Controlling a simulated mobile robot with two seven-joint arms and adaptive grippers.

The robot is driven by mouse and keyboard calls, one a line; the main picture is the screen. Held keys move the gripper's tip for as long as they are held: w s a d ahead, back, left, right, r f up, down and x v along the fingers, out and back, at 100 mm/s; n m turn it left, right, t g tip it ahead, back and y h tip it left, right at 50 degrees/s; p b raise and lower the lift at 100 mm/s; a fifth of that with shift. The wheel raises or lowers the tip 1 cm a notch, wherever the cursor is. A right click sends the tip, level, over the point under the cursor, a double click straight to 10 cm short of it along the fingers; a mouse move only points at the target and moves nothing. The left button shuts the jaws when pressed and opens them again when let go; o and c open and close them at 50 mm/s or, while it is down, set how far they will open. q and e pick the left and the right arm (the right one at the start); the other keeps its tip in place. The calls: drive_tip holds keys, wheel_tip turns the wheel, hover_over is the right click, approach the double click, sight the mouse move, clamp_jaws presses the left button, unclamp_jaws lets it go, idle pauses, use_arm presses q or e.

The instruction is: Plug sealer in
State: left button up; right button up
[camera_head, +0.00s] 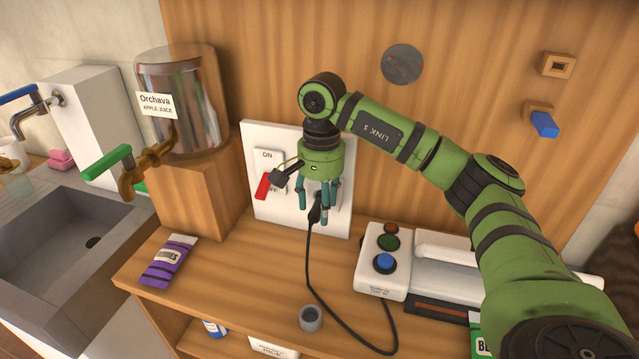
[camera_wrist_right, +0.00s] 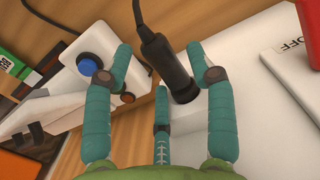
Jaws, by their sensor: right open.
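The sealer (camera_head: 384,262) is a white box with red, green and blue buttons on the wooden counter; it also shows in the right wrist view (camera_wrist_right: 88,85). Its black cord runs over the counter and up to a black plug (camera_head: 315,213) at the white wall panel (camera_head: 262,205). In the right wrist view the plug (camera_wrist_right: 160,62) meets the white panel, though I cannot tell how deeply it is seated. My right gripper (camera_head: 327,208) is open, its teal fingers in front of the panel around the plug, apart from it. My left gripper is out of view.
A red ON/OFF switch (camera_head: 264,187) is on the panel's left. The counter between packet and cup is clear.

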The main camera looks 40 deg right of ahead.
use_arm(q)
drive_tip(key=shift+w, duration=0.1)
use_arm(e)
wheel_tip(320, 180, up, 12)
drive_tip(key=shift+w+d+f, duration=0.15)
drive_tip(key=shift+f, duration=0.1)
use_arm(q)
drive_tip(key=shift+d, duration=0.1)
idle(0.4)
